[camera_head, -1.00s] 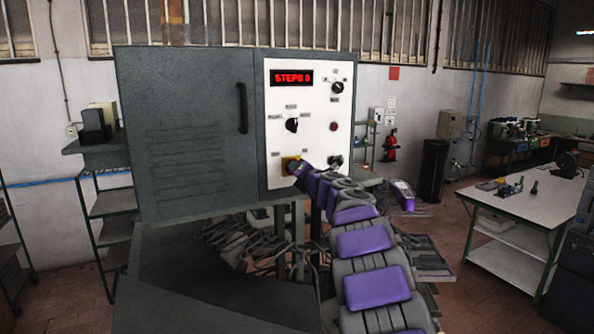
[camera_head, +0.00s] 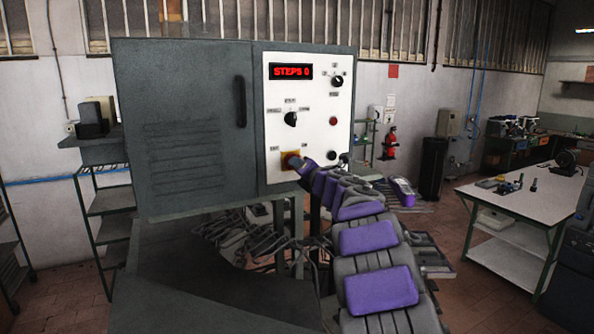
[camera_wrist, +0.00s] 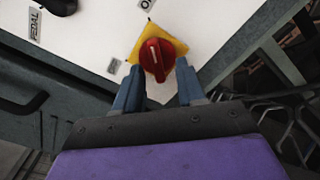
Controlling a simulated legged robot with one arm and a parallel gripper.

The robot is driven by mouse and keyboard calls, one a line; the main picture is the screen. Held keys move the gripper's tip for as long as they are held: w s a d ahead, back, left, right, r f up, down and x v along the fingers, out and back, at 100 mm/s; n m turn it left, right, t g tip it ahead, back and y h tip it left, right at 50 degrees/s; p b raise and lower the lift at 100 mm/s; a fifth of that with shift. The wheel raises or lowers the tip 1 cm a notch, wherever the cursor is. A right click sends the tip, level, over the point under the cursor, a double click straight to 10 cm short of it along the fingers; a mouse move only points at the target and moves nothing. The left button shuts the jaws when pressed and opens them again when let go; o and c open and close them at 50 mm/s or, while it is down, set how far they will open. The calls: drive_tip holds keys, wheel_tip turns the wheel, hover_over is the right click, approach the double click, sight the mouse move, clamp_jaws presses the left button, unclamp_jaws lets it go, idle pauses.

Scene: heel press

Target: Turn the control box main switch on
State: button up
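The control box (camera_head: 190,130) is a grey cabinet with a white panel on its right side. The main switch is a red rotary knob (camera_wrist: 155,57) on a yellow plate (camera_wrist: 178,46) in the wrist view. The yellow plate also shows low on the panel in the head view (camera_head: 288,155), where my arm partly covers it. My gripper (camera_wrist: 158,84) is open at the knob, with one blue-grey finger on each side of its lower end. Gaps show between the fingers and the knob. In the head view my gripper (camera_head: 297,163) hides the knob.
The panel carries a red "STEPS 0" display (camera_head: 291,71), a black selector (camera_head: 290,119), an upper black knob (camera_head: 337,81) and a red button (camera_head: 333,121). A lower black knob (camera_head: 333,155) is close beside my arm. A worktable (camera_head: 515,208) stands at right.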

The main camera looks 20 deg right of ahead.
drive_tip(key=s+b, duration=0.3)
drive_tip(key=s, duration=1.1)
drive_tip(key=shift+s+d, duration=0.15)
drive_tip(key=shift+d, duration=0.15)
